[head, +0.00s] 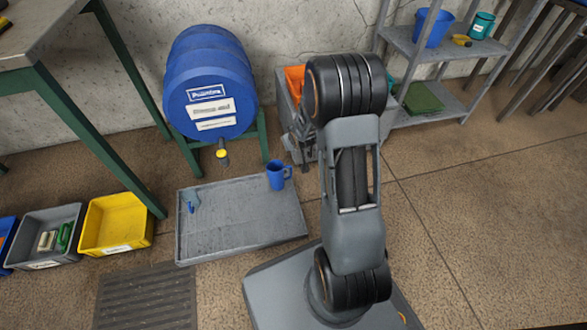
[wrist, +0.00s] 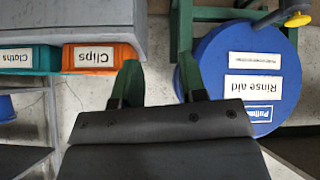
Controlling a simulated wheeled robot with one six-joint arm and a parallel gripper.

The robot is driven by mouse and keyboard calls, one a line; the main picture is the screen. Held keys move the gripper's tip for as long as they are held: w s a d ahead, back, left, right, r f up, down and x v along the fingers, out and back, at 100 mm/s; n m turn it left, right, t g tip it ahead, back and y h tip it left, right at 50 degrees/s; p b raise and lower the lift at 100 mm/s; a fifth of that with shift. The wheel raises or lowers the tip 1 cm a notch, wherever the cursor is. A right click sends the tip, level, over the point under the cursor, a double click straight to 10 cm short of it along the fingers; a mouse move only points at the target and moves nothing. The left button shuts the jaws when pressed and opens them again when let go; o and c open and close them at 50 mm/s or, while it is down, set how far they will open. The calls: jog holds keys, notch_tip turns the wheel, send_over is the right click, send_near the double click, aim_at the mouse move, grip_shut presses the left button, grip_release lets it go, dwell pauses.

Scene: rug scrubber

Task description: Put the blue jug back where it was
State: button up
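The blue jug (head: 277,176) stands upright near the back right corner of the grey drip tray (head: 245,215) on the floor, its handle to the right. My gripper (wrist: 159,80) shows in the wrist view with its two green fingers apart and nothing between them. It is away from the jug, and the jug does not show clearly in the wrist view. In the head view my arm stands to the right of the jug, and my gripper is mostly hidden around the arm's upper end.
A blue drum (head: 210,90) with a yellow-tipped tap (head: 222,154) lies on a green stand behind the tray. A yellow bin (head: 115,222) and a grey bin (head: 45,237) stand left. A metal shelf (head: 430,50) with a blue bucket (head: 434,28) stands back right. An orange Clips bin (wrist: 97,58) is near my gripper.

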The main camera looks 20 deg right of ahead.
jog(key=s+a+r+g, duration=0.1)
jog(key=s+a+r, duration=0.2)
jog(key=s+r, duration=0.2)
jog(key=s+a+r+g, duration=0.2)
jog(key=s+a+r, duration=0.2)
jog(key=s, duration=0.6)
jog(key=s+a+r+g+y, duration=0.1)
jog(key=s+a+r+g, duration=0.1)
jog(key=s+r, duration=0.5)
jog(key=shift+s+a+r, duration=0.35)
jog(key=shift+s+a, duration=0.25)
jog(key=shift+a, duration=0.3)
jog(key=shift+r, duration=0.1)
